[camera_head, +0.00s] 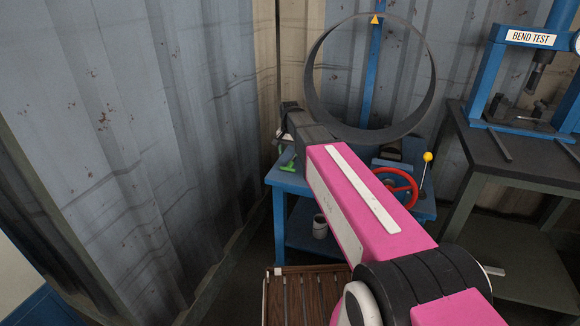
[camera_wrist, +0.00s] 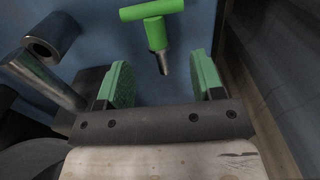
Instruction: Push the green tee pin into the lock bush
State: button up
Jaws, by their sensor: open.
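The green tee pin (camera_wrist: 155,24) is at the top middle of the wrist view, its crossbar roughly level and its bare metal tip pointing down the picture. My gripper (camera_wrist: 160,66) is open, with its two green pads on either side of the line of the tip and nothing clearly held between them. A short metal cylinder with a dark bore (camera_wrist: 50,38) at the upper left looks like the lock bush. In the head view the green tee pin (camera_head: 287,160) shows small at the blue bench's left end, just below my wrist. The bush cannot be made out there.
A large grey ring (camera_head: 314,85) stands over the blue bench (camera_head: 283,180). A red handwheel (camera_head: 412,188) and a yellow-knobbed lever (camera_head: 427,157) are on its right. A bend-test press (camera_head: 484,75) stands on a table at right. A slatted wooden crate (camera_head: 268,300) lies below.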

aim_at(290, 163)
jog(key=shift+s+d+f, duration=0.1)
jog(key=shift+s+f, duration=0.05)
jog(key=shift+f, duration=1.35)
jog(key=shift+s+f, duration=0.1)
jog(key=shift+f, duration=1.4)
jog(key=c, duration=1)
